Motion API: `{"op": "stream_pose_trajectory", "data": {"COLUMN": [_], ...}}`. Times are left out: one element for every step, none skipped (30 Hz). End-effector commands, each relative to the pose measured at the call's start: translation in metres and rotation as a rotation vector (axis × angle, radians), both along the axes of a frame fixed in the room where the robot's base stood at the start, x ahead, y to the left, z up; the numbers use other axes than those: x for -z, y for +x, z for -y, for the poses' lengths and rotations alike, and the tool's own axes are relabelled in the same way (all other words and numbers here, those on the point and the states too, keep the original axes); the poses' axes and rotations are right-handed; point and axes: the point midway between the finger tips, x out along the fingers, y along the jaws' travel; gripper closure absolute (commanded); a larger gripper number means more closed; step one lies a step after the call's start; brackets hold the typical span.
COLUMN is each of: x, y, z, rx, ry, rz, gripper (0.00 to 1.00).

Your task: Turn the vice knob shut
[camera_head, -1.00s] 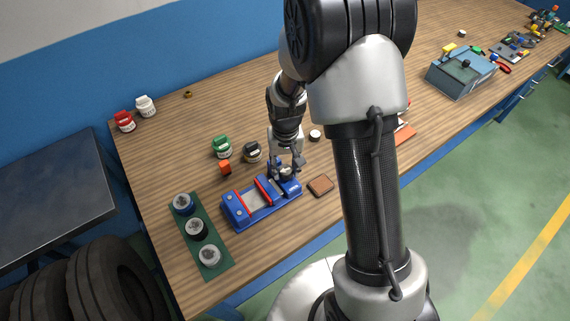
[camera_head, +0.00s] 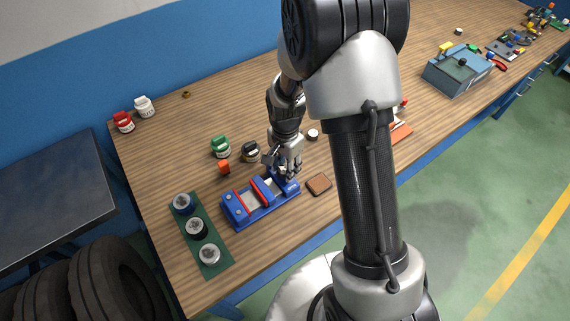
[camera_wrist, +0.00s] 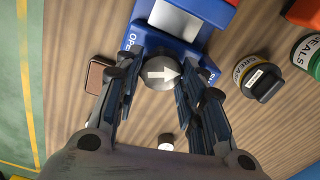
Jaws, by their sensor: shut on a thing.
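The blue vice (camera_head: 243,212) with red jaw strips lies on the wooden workbench in the head view, with a gap between its jaws. Its grey round knob (camera_wrist: 160,71) shows in the wrist view, with a white arrow pointing right, toward the partly hidden "SHUT" side; "OPEN" is lettered at the left. My gripper (camera_wrist: 158,82) has its fingers on either side of the knob, shut on it. In the head view my gripper (camera_head: 280,171) covers the knob end of the vice.
A brown block (camera_head: 319,184) lies close to the right of the vice. A green tray (camera_head: 217,261) with 3 round pieces lies left.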

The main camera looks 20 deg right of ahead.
Motion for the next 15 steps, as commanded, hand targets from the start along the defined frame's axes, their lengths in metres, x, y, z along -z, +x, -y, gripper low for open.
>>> {"op": "stream_pose_trajectory", "data": {"x": [-0.0005, -0.0005, -0.0005, -0.0004, -0.0004, -0.0004, -0.0004, -0.0004, -0.0003, -0.0003, -0.0003, -0.0003, -0.0002, -0.0002, -0.0002], "y": [0.0000, -0.0001, -0.0002, -0.0003, -0.0003, -0.0005, -0.0006, -0.0007, -0.0008, -0.0010, -0.0010, -0.0011, -0.0011, -0.0011, -0.0013], "z": [0.0002, 0.0003, 0.0003, 0.0004, 0.0004, 0.0005, 0.0004, 0.0005, 0.0006, 0.0005, 0.0005, 0.0006, 0.0006, 0.0006, 0.0006], "rx": [0.041, 0.067, 0.100, 0.123, 0.145, 0.174, 0.195, 0.214, 0.238, 0.255, 0.270, 0.290, 0.303, 0.315, 0.329], "ry": [0.000, 0.000, 0.000, 0.000, 0.000, 0.000, 0.000, 0.000, 0.000, 0.000, 0.000, 0.000, 0.000, 0.000, 0.000], "rz": [0.001, 0.001, 0.001, 0.001, 0.001, 0.001, 0.001, 0.001, 0.001, 0.001, 0.001, 0.001, 0.001, 0.001, 0.001], "gripper": [0.87, 0.87, 0.87, 0.87, 0.87, 0.87, 0.87, 0.87, 0.87, 0.87, 0.87, 0.87, 0.87, 0.87, 0.87]}}
